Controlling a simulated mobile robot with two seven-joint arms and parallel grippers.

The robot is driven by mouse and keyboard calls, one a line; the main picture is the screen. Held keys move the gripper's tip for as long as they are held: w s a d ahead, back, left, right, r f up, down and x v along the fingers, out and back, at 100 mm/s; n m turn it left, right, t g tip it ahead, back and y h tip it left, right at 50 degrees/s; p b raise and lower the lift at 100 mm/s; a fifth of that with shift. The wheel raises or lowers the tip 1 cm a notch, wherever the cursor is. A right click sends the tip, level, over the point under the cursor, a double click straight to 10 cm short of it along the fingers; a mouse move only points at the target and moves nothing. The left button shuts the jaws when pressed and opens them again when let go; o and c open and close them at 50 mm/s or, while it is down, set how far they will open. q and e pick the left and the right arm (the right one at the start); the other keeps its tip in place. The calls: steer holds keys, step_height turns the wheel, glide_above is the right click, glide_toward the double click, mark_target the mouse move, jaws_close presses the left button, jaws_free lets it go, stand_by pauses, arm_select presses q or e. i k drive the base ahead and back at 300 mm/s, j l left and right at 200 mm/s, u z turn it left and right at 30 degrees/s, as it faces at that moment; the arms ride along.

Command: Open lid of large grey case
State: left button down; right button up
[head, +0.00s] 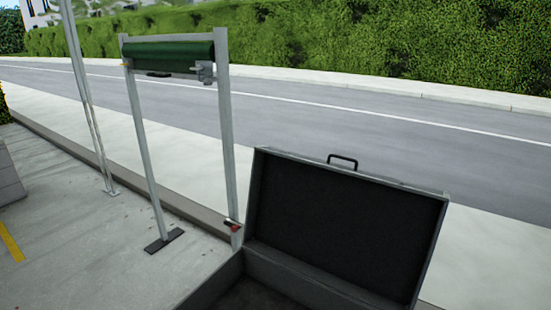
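The large grey case (216,282) is at the bottom of the head view, cut off by the lower edge. Its lid (345,225) stands raised at the back, leaning slightly, with its dark lining facing me. A black handle (343,160) sticks up from the lid's top edge. Only part of the case's dark interior shows, and its front is out of view. Neither of my grippers is in view.
A metal frame with a rolled green sheet (168,55) stands left of the case. A small red and dark item (232,225) shows by its right post, beside the lid. A thin pole (84,90) stands farther left. Pavement, road (330,105) and hedge (420,45) lie behind.

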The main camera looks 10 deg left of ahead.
mark_target(370, 239)
steer(key=k+u, duration=0.3)
steer(key=k+j+u, duration=0.1)
steer(key=u, duration=0.2)
steer(key=j+u, duration=0.15)
steer(key=u, duration=1.55)
steer(key=i+u, duration=0.15)
steer(key=i, duration=1.25)
steer(key=i+z, duration=0.25)
steer(key=i, duration=0.5)
steer(key=i+j+z, duration=0.3)
steer(key=i, duration=0.45)
steer(key=i+l+z, duration=0.15)
steer(key=i+z, duration=0.55)
steer(key=z, duration=0.15)
steer(key=i+z, duration=0.45)
steer(key=i+l+z, duration=0.15)
steer(key=i+z, duration=0.15)
steer(key=z, duration=0.15)
steer(key=i+z, duration=0.3)
steer(key=z, duration=0.15)
steer(key=i+z, duration=0.3)
steer(key=z, duration=0.15)
steer(key=i+z, duration=0.3)
steer(key=z, duration=0.15)
steer(key=i+z, duration=0.3)
steer(key=z, duration=0.2)
steer(key=i+j+z, duration=0.2)
steer(key=z, duration=0.25)
